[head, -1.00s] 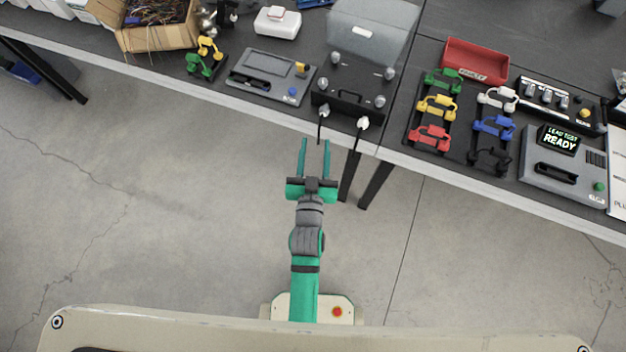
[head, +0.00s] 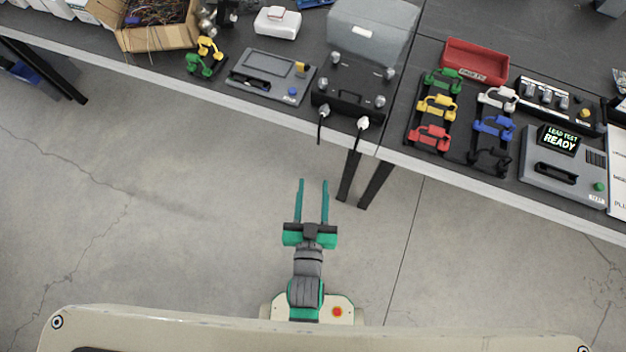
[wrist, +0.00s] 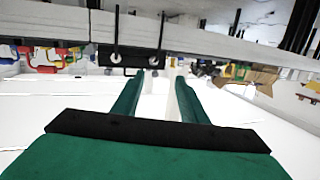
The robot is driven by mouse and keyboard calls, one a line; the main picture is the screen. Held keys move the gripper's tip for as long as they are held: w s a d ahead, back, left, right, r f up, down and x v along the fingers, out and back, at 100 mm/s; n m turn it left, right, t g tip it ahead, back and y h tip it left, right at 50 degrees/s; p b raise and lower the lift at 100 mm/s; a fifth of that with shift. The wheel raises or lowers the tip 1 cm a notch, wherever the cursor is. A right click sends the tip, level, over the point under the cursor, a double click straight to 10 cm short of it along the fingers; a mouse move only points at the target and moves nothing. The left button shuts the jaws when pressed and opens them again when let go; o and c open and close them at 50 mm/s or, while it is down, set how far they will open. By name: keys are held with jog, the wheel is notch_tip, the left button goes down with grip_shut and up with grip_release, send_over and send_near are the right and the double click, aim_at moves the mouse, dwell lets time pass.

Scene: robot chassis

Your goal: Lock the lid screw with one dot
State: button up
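A black box (head: 348,88) sits at the table's front edge, with a grey lid (head: 372,28) standing raised at its back. Small silvery screw knobs show near its corners, including a back-left one (head: 336,57), a back-right one (head: 389,73) and a front-right one (head: 380,101). Their dots are too small to make out. The box front also shows in the wrist view (wrist: 130,52). My gripper (head: 313,184) is open and empty over the floor, short of the table edge and below the box in the picture. Its two green fingers (wrist: 159,80) stand apart in the wrist view.
Two plugs with black cables hang at the box front, a left one (head: 324,111) and a right one (head: 363,123). A grey panel device (head: 262,68) stands left. Coloured clamp-like parts (head: 436,106), a red tray (head: 474,60) and a tester reading READY (head: 567,165) stand right. The floor is clear.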

dwell(0.3)
jog(key=m+t+h, duration=0.1)
jog(key=m+h, duration=0.1)
jog(key=h, duration=0.1)
send_near(324, 78)
jog(key=shift+w+f, duration=0.2)
jog(key=shift+w, duration=0.4)
jog(key=shift+w+f, duration=0.15)
jog(key=shift+w, duration=0.45)
jog(key=shift+h, duration=0.4)
jog(key=x, duration=1)
jog(key=shift+w+d, duration=0.1)
jog(key=shift+w, duration=0.3)
grip_shut()
